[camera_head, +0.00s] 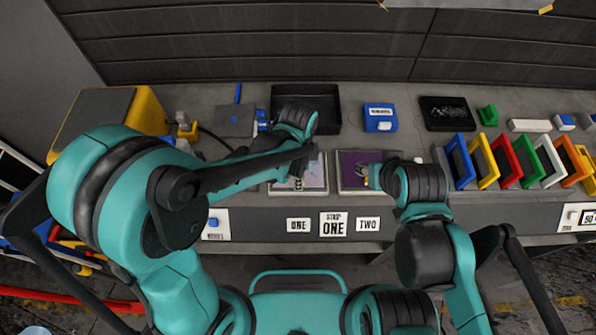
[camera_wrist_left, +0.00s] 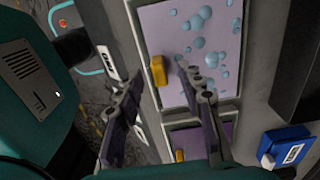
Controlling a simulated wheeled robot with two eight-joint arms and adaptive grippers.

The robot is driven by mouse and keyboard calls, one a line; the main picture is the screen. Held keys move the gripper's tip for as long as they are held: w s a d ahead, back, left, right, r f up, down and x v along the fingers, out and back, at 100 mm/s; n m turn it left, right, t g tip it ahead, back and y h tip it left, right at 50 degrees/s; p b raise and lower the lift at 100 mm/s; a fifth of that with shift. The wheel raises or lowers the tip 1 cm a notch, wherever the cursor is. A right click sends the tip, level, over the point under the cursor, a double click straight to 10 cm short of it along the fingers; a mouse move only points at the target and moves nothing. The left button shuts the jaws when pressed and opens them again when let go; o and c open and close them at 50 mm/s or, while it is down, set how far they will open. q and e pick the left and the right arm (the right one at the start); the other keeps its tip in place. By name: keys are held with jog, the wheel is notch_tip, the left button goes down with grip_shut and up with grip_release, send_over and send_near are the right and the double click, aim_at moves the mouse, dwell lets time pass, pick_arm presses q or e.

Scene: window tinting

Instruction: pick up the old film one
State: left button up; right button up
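Old film one (camera_head: 314,172) is a pale lilac sheet with blue bubbles on the left panel, behind the ONE label (camera_head: 298,225). In the left wrist view the film (camera_wrist_left: 212,60) fills the upper middle, with a yellow tab (camera_wrist_left: 157,70) on its near edge. My left gripper (camera_wrist_left: 159,76) is open and empty, its fingers spread on either side of the tab in that view. It looks above the panel; contact cannot be told. My left gripper also shows in the head view (camera_head: 298,182). My right gripper (camera_head: 374,176) is by the right panel, its fingers mostly hidden.
A darker purple panel (camera_head: 352,163) lies right of film one, behind the TWO label (camera_head: 368,225). A black tray (camera_head: 326,98) and a blue box (camera_head: 380,112) stand behind. Several coloured frames (camera_head: 505,160) stand at right. A yellow-sided box (camera_head: 152,105) is at left.

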pick_arm(q)
jog(key=shift+f, duration=0.75)
grip_shut()
pick_arm(e)
jog(key=shift+f, duration=0.15)
pick_arm(q)
jog(key=shift+r, duration=0.15)
